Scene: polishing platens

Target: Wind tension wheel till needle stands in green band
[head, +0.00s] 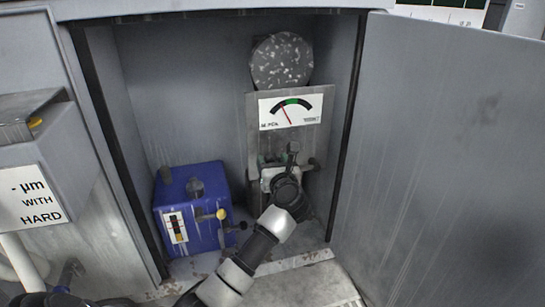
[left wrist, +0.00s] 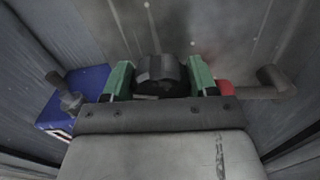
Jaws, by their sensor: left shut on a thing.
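The gauge (head: 290,111) is a white dial with a black arc and a green band near the top of the arc. Its red needle (head: 286,115) leans left, its tip beside the left part of the green band; I cannot tell if it is inside. Below the dial my left gripper (head: 291,163) is at the tension wheel, which is mostly hidden behind it. In the left wrist view the green fingers are shut on the wheel's dark round hub (left wrist: 158,74). A grey handle (left wrist: 272,79) sticks out at the right. My right gripper is not in view.
A blue box (head: 190,205) with a yellow knob stands left of the wheel inside the cabinet. A speckled round disc (head: 281,61) is above the gauge. The open cabinet door (head: 450,160) bounds the right side, and the cabinet wall is close at left.

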